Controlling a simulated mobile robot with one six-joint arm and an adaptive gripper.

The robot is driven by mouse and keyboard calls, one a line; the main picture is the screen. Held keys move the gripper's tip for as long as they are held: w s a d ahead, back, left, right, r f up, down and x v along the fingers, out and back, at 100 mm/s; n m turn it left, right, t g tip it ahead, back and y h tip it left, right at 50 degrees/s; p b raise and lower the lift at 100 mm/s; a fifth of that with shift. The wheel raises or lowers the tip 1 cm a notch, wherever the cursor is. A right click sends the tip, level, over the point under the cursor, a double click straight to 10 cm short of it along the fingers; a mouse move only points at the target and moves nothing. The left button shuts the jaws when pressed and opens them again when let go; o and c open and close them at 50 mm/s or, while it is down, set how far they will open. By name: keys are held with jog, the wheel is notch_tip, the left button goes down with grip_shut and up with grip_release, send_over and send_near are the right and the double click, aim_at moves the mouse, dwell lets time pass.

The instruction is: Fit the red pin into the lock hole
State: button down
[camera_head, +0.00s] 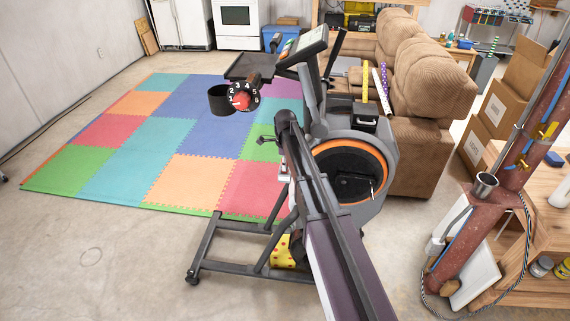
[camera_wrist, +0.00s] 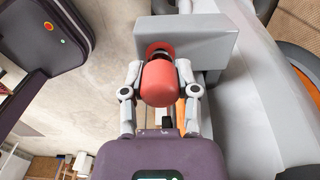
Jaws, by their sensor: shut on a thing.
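The red pin (camera_wrist: 160,84) is between the two grey fingers of my gripper (camera_wrist: 158,76) in the wrist view. My gripper is shut on its thick rounded head. The pin's dark narrower part points up the picture to the red-rimmed lock hole (camera_wrist: 156,46) in a grey block (camera_wrist: 205,48). The pin's front end is at the hole, but I cannot tell how deep it sits. The pin's head stands outside the block. In the head view, my arm reaches to the exercise bike (camera_head: 343,143), and the pin and hole are too small or hidden to make out.
The bike's grey body with its orange-ringed wheel is close on the right of my gripper. A dark base frame (camera_head: 235,262) runs along the floor. A brown recliner (camera_head: 421,120) stands behind. The coloured foam mat (camera_head: 135,160) on the left is mostly clear.

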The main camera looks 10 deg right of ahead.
jog(key=shift+f+b, duration=0.6)
jog(key=shift+f, duration=0.05)
jog(key=shift+c, duration=1.4)
grip_release()
jog(key=shift+r, duration=0.25)
notch_tip(320, 180, up, 10)
jog(key=p, duration=1)
jog(key=shift+p, duration=0.3)
